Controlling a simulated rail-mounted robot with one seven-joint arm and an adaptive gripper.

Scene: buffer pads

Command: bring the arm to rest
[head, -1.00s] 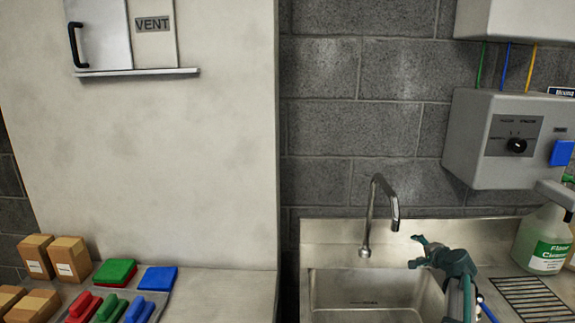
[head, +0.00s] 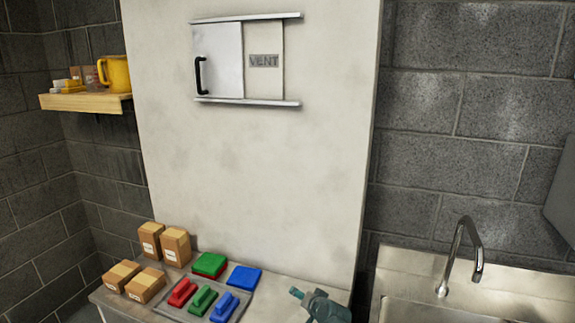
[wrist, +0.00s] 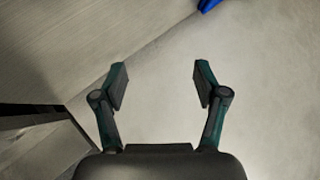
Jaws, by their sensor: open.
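My gripper (wrist: 160,85) is open and empty in the wrist view, its two fingers spread above a bare pale surface. In the head view part of my gripper (head: 318,302) shows at the bottom edge, in front of the right part of the counter. It is right of the colored pads and left of the sink. The rest of my arm is below the picture.
A tray (head: 182,313) on the counter holds red, green and blue handled blocks. A green pad (head: 210,262) over a red one and a blue pad (head: 245,277) lie behind. Several brown boxes (head: 175,245) stand left. A sink with a faucet (head: 468,250) is right.

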